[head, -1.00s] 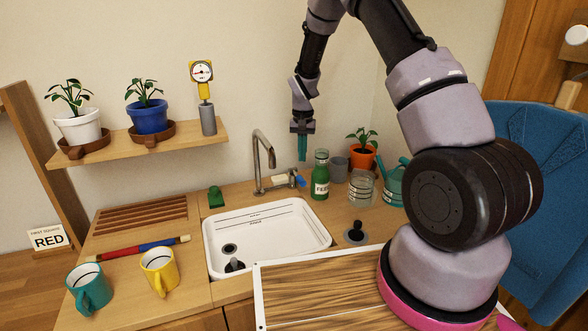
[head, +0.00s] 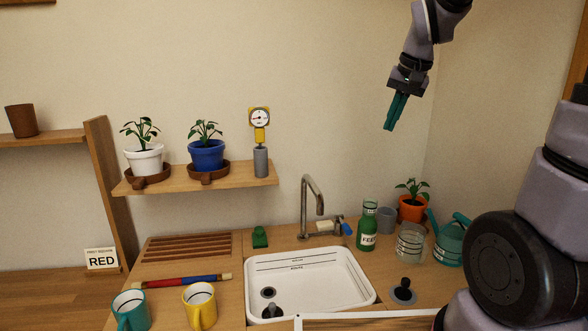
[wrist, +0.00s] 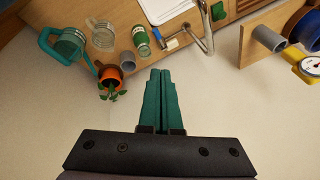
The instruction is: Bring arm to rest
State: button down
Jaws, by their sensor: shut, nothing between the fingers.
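My gripper (head: 393,112) is raised high in front of the wall, above the counter's right part, with its teal fingers pointing down and slightly left. The fingers are together and hold nothing. In the wrist view my gripper (wrist: 160,75) also shows its teal fingers side by side, with the counter items beyond them. My arm bends in from the right side of the head view, and part of it is out of frame.
The white sink (head: 310,278) and tap (head: 312,200) are on the counter. A green bottle (head: 367,230), glass jar (head: 410,243), orange pot (head: 412,208) and teal watering can (head: 450,240) stand below my gripper. A shelf (head: 190,182) holds two plants and a gauge (head: 259,118).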

jog(key=s+d+r+t, duration=0.1)
jog(key=s+r+t, duration=0.2)
jog(key=s, duration=1.3)
jog(key=shift+s+r, duration=0.15)
jog(key=shift+r, duration=0.85)
jog(key=shift+d, duration=0.1)
